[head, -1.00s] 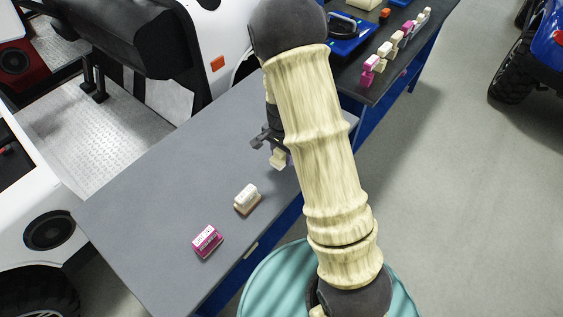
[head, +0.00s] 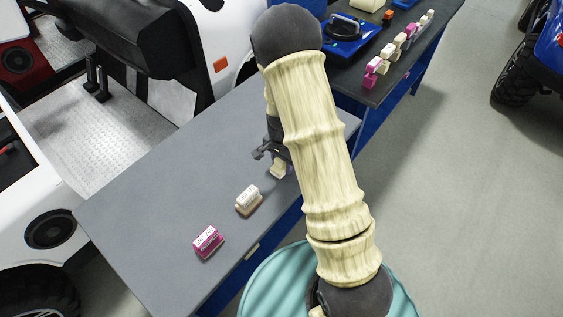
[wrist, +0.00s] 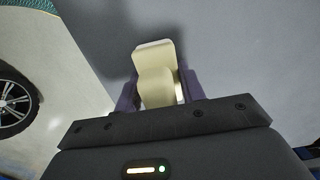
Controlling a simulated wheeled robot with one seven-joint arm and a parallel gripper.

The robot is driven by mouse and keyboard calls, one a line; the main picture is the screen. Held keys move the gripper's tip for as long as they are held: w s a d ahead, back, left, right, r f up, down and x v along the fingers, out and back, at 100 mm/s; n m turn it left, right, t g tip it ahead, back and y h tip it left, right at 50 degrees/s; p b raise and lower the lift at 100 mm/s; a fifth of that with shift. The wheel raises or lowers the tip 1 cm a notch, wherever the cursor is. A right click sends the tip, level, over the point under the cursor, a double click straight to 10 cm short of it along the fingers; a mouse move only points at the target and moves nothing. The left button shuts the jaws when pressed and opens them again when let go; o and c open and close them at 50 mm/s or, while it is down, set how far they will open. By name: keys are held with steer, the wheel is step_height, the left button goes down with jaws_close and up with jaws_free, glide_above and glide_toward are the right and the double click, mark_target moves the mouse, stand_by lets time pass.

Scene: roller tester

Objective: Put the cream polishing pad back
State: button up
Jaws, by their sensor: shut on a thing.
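The cream polishing pad (head: 278,171) is in my gripper (head: 270,160), over the grey bench top, partly behind my arm in the head view. In the wrist view the cream pad (wrist: 155,75) sits between the two dark fingers of my gripper (wrist: 158,90), which are shut on its narrower part. Its wider end points away from my palm. A shadow falls on the grey surface beside it. I cannot tell whether the pad touches the bench.
A white-and-tan pad (head: 248,199) and a magenta pad (head: 208,242) stand on the grey bench (head: 150,215), to the left of my gripper. A dark-topped bench (head: 350,85) behind holds a row of cream and pink pads (head: 386,51) and a blue device (head: 345,35). A white vehicle stands left.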

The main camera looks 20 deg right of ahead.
steer(key=o, duration=1)
steer(key=shift+d+f, duration=0.1)
steer(key=shift+d, duration=0.05)
steer(key=shift+o, duration=1.4)
steer(key=shift+d, duration=0.2)
steer(key=shift+s, duration=0.1)
steer(key=shift+a+r, duration=0.1)
steer(key=shift+r, duration=0.3)
step_height(320, 180, up, 12)
steer(key=shift+f+p, duration=0.2)
steer(key=shift+p, duration=0.25)
